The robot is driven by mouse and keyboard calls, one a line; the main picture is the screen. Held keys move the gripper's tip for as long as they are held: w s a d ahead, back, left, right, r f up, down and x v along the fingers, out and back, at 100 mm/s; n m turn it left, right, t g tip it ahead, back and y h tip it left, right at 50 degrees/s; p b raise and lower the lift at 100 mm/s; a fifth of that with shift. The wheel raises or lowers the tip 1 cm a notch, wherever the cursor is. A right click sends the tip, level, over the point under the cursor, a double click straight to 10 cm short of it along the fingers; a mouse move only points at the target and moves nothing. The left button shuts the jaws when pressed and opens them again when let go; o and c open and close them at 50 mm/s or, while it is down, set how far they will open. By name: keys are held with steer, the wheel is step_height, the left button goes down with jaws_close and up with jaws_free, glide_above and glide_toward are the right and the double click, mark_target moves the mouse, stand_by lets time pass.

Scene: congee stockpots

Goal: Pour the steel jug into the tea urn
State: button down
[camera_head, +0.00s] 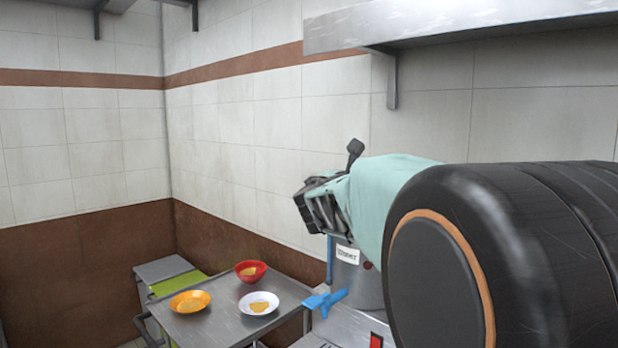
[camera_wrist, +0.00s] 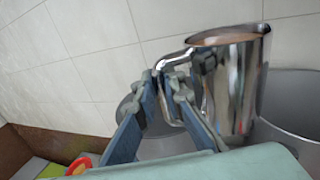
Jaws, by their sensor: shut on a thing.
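The steel jug (camera_wrist: 236,92) shows in the wrist view, shiny and with brown liquid (camera_wrist: 228,39) near its rim. My gripper (camera_wrist: 171,82) is shut on the jug's handle. The jug appears close to upright. A wide grey round vessel (camera_wrist: 297,95), apparently the tea urn, is beside and behind the jug; I cannot tell how far above it the jug is. In the head view the urn (camera_head: 368,285) is a steel cylinder with a white label and a blue tap (camera_head: 326,302). My gripper (camera_head: 318,205) is above it there, and my arm hides the jug and urn top.
A steel table (camera_head: 215,325) at lower left holds an orange bowl (camera_head: 190,301), a red bowl (camera_head: 251,271) and a white bowl (camera_head: 259,303). A wall shelf (camera_head: 460,25) hangs above my arm. The tiled wall stands close behind the urn.

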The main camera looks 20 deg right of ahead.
steer(key=shift+s+d+r+b, duration=0.1)
steer(key=shift+s+d+b, duration=0.1)
steer(key=shift+s+d, duration=0.45)
steer(key=shift+s+d+r+b, duration=0.1)
steer(key=shift+s+d+b, duration=0.15)
steer(key=shift+d, duration=0.55)
steer(key=shift+r+p, duration=0.45)
steer(key=shift+p, duration=0.1)
step_height(320, 180, up, 4)
steer(key=m+p, duration=0.2)
steer(key=m+y+p, duration=0.1)
steer(key=m+p, duration=0.1)
steer(key=p, duration=0.1)
steer(key=shift+s+r+m+g, duration=0.1)
steer(key=shift+r+m+g, duration=0.1)
steer(key=shift+m+g, duration=0.15)
steer(key=s+d+r+m+y+p, duration=0.1)
steer(key=s+d+m+y+p, duration=0.1)
steer(key=s+d+m+p, duration=0.2)
steer(key=s+d+r+m+t+y+p, duration=0.1)
steer(key=s+d+m+p, duration=0.3)
steer(key=d+m, duration=0.5)
steer(key=shift+s+d+r+m+y, duration=0.35)
steer(key=shift+s+d+r+y, duration=0.1)
steer(key=shift+s+d+y, duration=0.15)
steer(key=shift+w+t, duration=0.1)
steer(key=shift+t, duration=0.15)
stand_by(1.0)
